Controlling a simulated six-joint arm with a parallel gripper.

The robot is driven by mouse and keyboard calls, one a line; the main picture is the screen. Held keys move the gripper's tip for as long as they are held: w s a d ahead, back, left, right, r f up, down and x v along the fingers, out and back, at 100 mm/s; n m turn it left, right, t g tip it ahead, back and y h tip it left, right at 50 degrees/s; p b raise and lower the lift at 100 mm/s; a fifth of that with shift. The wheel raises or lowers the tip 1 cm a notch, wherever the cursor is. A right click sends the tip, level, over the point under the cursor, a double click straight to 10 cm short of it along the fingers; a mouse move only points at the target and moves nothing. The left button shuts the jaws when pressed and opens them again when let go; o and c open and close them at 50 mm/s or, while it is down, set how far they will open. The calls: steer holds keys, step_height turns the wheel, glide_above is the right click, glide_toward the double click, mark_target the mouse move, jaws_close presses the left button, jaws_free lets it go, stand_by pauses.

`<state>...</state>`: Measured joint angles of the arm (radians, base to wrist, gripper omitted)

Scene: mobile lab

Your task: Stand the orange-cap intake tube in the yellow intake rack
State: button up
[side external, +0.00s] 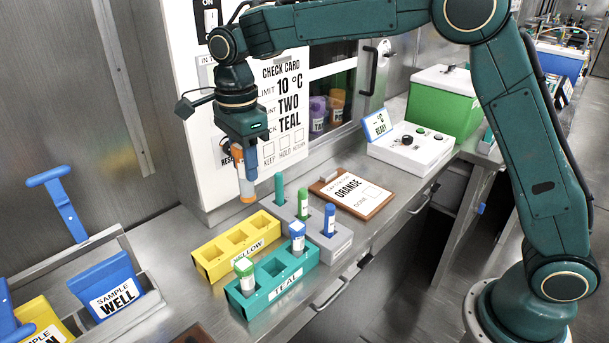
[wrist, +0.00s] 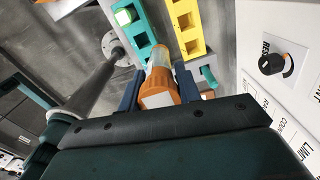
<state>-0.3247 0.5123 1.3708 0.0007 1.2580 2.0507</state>
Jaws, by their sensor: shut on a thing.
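My gripper (side external: 245,157) is shut on the orange-cap intake tube (side external: 246,184). The tube hangs roughly upright in the air, cap up, with orange-brown contents at its lower end. In the wrist view the orange cap (wrist: 160,90) sits between the fingers (wrist: 158,78), and the clear body points away toward the bench. The yellow intake rack (side external: 208,263) stands on the bench below, apart from the tube. Its square holes look empty. The rack also shows at the top of the wrist view (wrist: 196,48).
A teal rack (side external: 250,305) with a green-cap and a blue-cap tube stands in front of the yellow rack. A grey rack (side external: 338,245) with several tubes is to the right. An ORANGE card (side external: 349,190) lies behind it. The white check-card panel (side external: 210,175) rises close behind my gripper.

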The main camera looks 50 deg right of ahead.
steer(key=w, duration=0.7)
steer(key=shift+w+d, duration=0.2)
steer(key=shift+w, duration=0.05)
steer(key=shift+f, duration=0.1)
step_height(320, 180, down, 20)
stand_by(0.9)
steer(key=shift+f, duration=0.1)
steer(key=o, duration=1)
steer(key=shift+c, duration=0.2)
